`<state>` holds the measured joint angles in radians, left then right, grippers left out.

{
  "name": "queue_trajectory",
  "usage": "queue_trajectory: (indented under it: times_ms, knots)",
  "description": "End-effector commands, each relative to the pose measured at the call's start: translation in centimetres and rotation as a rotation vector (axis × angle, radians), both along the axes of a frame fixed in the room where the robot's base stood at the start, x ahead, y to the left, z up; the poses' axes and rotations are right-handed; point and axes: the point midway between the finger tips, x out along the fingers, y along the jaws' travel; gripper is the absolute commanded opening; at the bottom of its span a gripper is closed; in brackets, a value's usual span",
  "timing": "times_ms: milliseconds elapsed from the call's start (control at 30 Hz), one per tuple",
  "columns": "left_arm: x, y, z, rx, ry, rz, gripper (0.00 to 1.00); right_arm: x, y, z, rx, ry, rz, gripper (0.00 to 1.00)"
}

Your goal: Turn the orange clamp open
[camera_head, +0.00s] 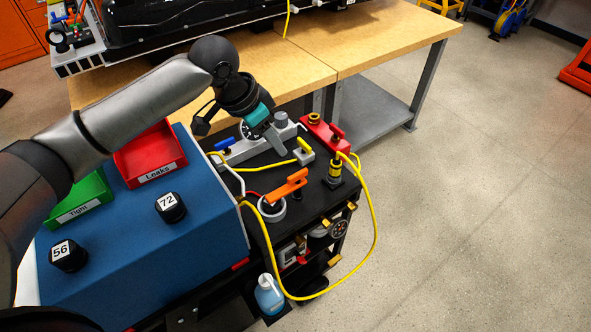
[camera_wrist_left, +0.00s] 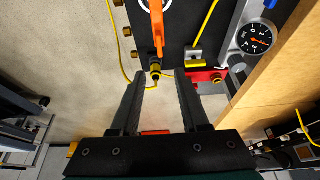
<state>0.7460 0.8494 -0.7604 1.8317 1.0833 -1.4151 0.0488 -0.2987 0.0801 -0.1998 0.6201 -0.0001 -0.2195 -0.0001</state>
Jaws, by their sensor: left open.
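The orange clamp (camera_head: 285,188) lies across the black top of the cart, above a white ring. In the left wrist view the orange clamp (camera_wrist_left: 157,18) is at the top middle, beyond the fingertips. My left gripper (camera_head: 277,142) hangs over the cart, behind the clamp and apart from it. In the wrist view the left gripper (camera_wrist_left: 160,80) has its two fingers spread, with nothing held between them. A black and yellow fitting (camera_wrist_left: 155,70) shows in the gap, below the clamp in that picture. My right gripper is not in view.
A yellow hose (camera_head: 374,225) loops off the cart's right side. A black and yellow post (camera_head: 334,172), a red block (camera_head: 322,131) and a grey gauge unit (camera_head: 235,150) surround the clamp. The blue bench (camera_head: 120,250) holds red and green bins. Open floor lies right.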

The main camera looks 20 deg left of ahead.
Motion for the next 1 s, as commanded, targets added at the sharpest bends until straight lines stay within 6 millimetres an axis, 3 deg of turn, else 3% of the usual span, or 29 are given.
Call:
queue_trajectory:
  times_ms: [367, 600, 800, 1000]
  knots:
    - [2.1, -1.9, -7.3, -0.001, 0.002, -0.002, 0.45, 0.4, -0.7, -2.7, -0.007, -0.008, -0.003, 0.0]
    - [3.6, -3.0, -11.4, 0.0, -0.001, -0.002, 0.45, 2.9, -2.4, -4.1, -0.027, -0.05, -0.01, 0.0]
    - [4.2, -3.5, -13.2, 0.0, -0.002, -0.003, 0.45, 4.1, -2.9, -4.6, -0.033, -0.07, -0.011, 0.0]
    - [4.4, -3.5, -13.5, 0.0, -0.003, -0.002, 0.45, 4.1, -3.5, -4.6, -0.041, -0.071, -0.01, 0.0]
